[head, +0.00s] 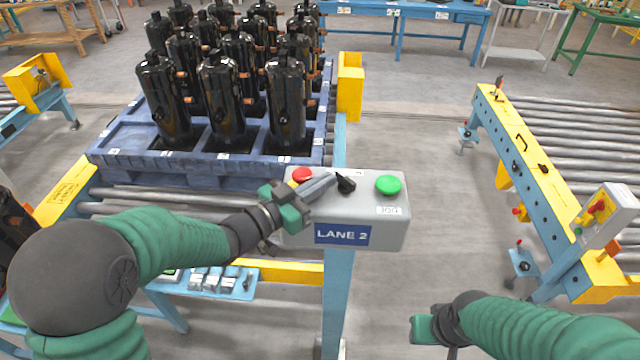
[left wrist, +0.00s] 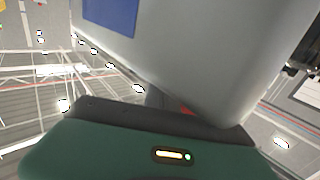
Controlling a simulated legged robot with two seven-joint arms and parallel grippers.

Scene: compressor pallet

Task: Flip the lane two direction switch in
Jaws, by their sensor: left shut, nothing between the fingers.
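The grey lane two control box (head: 365,215) with a blue "LANE 2" label stands on a blue post in the head view. On its top are a red button (head: 302,174), a black direction switch (head: 345,184) and a green button (head: 388,185). My left gripper (head: 325,186) is shut and empty, its fingertips right beside the switch on its left; I cannot tell whether they touch. The left wrist view shows the box (left wrist: 190,50) close up, with the switch hidden. My right gripper (head: 425,329) is low at the bottom, away from the box; its fingers are unclear.
A blue pallet (head: 120,158) with several black compressors (head: 222,95) sits on the roller conveyor behind the box. Another roller lane with a yellow rail (head: 530,155) and its own control box (head: 606,212) stands at the right. The floor between the lanes is clear.

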